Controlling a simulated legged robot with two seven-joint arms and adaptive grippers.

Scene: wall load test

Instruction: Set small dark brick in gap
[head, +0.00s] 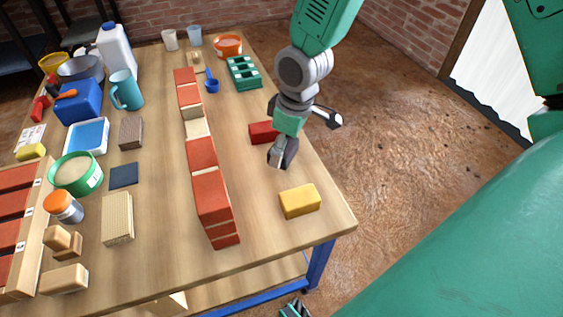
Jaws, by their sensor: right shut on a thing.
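A small dark red brick (263,132) is at the right part of the table, partly hidden by my right gripper. My right gripper (302,136) comes down from the top and is shut on this brick; the grip itself is partly hidden. A row of red bricks (211,193) runs along the middle of the table, to the left of the gripper. A pale, lower stretch (197,128) lies between the near and far red bricks of the row, like a gap. The held brick is apart from the row, to its right.
A yellow block (300,200) lies near the table's right corner. A green tray (243,73) and an orange bowl (228,46) stand at the far end. A blue scoop (211,82) lies beside the row. Containers and wood blocks crowd the left side.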

